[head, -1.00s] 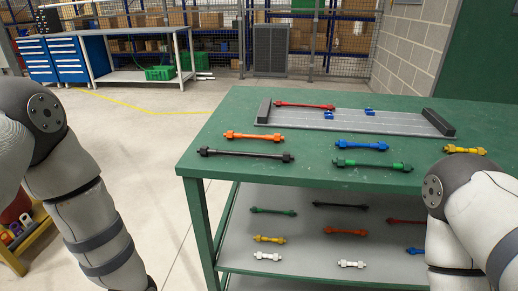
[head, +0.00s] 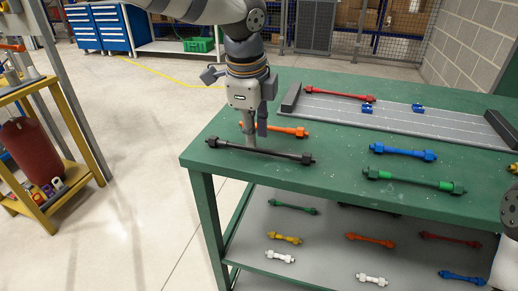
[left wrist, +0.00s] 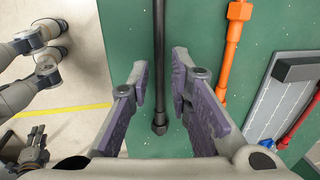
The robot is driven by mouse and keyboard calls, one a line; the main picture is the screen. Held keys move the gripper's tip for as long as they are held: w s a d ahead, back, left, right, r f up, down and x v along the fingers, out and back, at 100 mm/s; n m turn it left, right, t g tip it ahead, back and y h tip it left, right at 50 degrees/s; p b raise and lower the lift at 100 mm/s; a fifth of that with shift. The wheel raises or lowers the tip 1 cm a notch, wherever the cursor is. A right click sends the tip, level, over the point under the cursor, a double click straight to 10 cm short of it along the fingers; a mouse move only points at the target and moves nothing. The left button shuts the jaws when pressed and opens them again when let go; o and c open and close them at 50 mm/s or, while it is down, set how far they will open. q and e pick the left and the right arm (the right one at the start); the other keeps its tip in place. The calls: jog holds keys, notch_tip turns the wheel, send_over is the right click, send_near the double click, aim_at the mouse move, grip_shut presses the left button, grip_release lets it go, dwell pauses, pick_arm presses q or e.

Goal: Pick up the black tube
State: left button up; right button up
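The black tube (head: 260,151), with thick ends, lies on the green table top near its left front edge. It also shows in the left wrist view (left wrist: 160,60). My left gripper (head: 256,143) is over the tube in the head view. In the left wrist view my left gripper (left wrist: 160,84) is open, its purple-padded fingers on either side of the tube's line; I cannot see contact. A small, dark gripper shape (left wrist: 36,145), seemingly my right one, shows at the lower left of the wrist view, away from the tube; its fingers are too small to read.
An orange tube (head: 275,130) lies just behind the black one. Blue (head: 403,152) and green (head: 414,180) tubes lie to the right. A grey rack (head: 400,122) with dark end blocks holds a red tube (head: 338,92). More tubes lie on the lower shelf (head: 325,238).

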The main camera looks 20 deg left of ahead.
aim_at(254, 150)
pick_arm(q)
jog(key=f, duration=0.3)
jog(key=shift+w+f, duration=0.2)
jog(key=shift+w, duration=0.05)
grip_shut()
